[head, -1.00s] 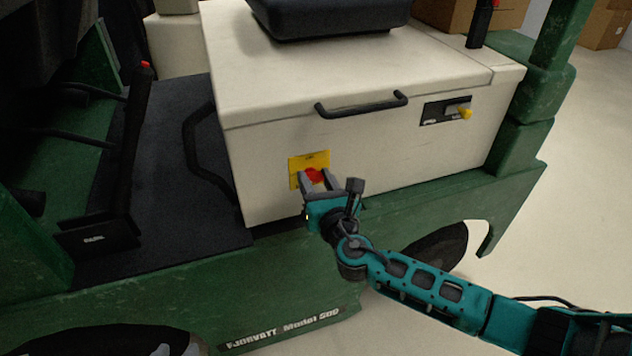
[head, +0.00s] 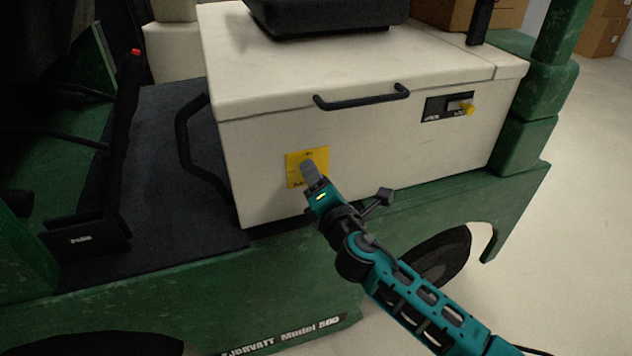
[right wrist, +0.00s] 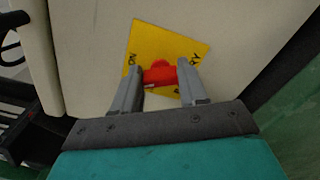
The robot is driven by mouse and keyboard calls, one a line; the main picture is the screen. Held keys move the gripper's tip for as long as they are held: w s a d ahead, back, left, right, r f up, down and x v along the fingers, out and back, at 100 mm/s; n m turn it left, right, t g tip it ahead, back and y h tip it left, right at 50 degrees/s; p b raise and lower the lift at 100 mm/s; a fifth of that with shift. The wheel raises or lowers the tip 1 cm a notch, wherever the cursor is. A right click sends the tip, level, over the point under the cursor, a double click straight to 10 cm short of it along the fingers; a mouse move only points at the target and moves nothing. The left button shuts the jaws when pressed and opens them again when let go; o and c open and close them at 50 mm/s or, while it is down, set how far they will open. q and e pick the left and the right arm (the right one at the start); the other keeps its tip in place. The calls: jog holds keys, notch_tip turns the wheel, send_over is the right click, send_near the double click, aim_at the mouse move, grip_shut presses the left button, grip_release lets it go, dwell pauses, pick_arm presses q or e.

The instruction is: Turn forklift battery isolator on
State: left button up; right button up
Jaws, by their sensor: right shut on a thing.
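The battery isolator is a red knob (right wrist: 160,74) on a yellow plate (head: 293,170) on the cream side panel of the forklift. The plate (right wrist: 172,43) also shows in the right wrist view, tilted in the picture, with the letters "ON" by its left corner. My right gripper (head: 312,170) is at the plate. In the right wrist view its two fingers (right wrist: 160,85) stand on either side of the red knob and are shut on it. In the head view the gripper hides the knob. My left gripper is not in view.
A black handle bar (head: 362,98) sits on the panel above. A black grab rail (head: 186,140) stands left of the panel. The green chassis (head: 200,285) runs below.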

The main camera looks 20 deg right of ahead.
jog(key=shift+f+m+b, duration=0.15)
jog(key=shift+m+b, duration=0.3)
jog(key=shift+m, duration=2.45)
jog(key=o, duration=1.1)
jog(key=shift+c, duration=0.2)
jog(key=shift+s, duration=0.15)
jog(key=s, duration=1.2)
jog(key=shift+s+d, duration=0.25)
jog(key=shift+s, duration=0.05)
